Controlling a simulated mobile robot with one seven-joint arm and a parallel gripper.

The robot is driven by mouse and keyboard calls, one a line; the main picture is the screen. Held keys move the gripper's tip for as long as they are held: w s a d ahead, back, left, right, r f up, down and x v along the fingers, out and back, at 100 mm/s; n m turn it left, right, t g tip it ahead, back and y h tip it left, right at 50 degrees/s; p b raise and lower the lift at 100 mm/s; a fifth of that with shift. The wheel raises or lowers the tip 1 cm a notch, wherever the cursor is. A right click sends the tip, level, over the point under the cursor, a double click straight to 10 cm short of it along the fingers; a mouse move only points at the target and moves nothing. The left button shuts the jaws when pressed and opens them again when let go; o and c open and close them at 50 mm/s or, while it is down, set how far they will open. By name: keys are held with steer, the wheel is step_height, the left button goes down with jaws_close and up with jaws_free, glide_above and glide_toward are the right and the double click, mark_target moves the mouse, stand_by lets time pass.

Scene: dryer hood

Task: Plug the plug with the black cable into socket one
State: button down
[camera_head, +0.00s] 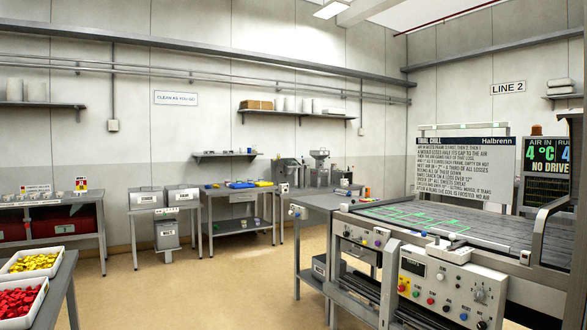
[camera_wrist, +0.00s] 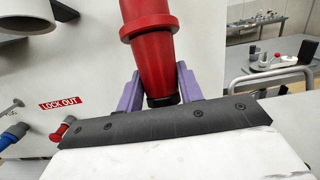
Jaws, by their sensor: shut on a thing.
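In the wrist view my gripper (camera_wrist: 159,83) has two purple fingers closed on a large red plug (camera_wrist: 152,55). The plug points up the picture, tilted slightly left, with a wide red collar near the top edge. A black ring or cable end (camera_wrist: 163,100) shows at its lower end, between the fingers. The rest of the cable is hidden behind the dark gripper bar. The plug's far end is cut off by the frame. No socket marked one can be made out in either view. My gripper and the plug do not show in the head view.
In the wrist view a pale panel bears a red LOCK OUT label (camera_wrist: 60,103). A blue connector (camera_wrist: 14,134) and a smaller red part (camera_wrist: 62,129) lie at the left, below a grey round fitting (camera_wrist: 27,20). The head view shows a control bench (camera_head: 450,285) and open floor.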

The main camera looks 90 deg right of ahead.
steer(key=shift+f+b, duration=0.1)
steer(key=shift+b, duration=0.2)
steer(key=shift+s+d+f+b, duration=0.25)
steer(key=shift+f+b, duration=0.55)
steer(key=shift+b, duration=0.2)
steer(key=shift+s+d+f+b, duration=0.1)
steer(key=shift+s+f+b, duration=0.15)
steer(key=shift+f+b, duration=0.65)
steer(key=shift+r, duration=0.15)
steer(key=shift+r+b+v, duration=0.2)
steer(key=shift+b+v, duration=0.45)
steer(key=shift+v, duration=1.1)
steer(key=shift+r+b+v, duration=0.15)
steer(key=shift+b+v, duration=0.45)
steer(key=shift+v, duration=1.1)
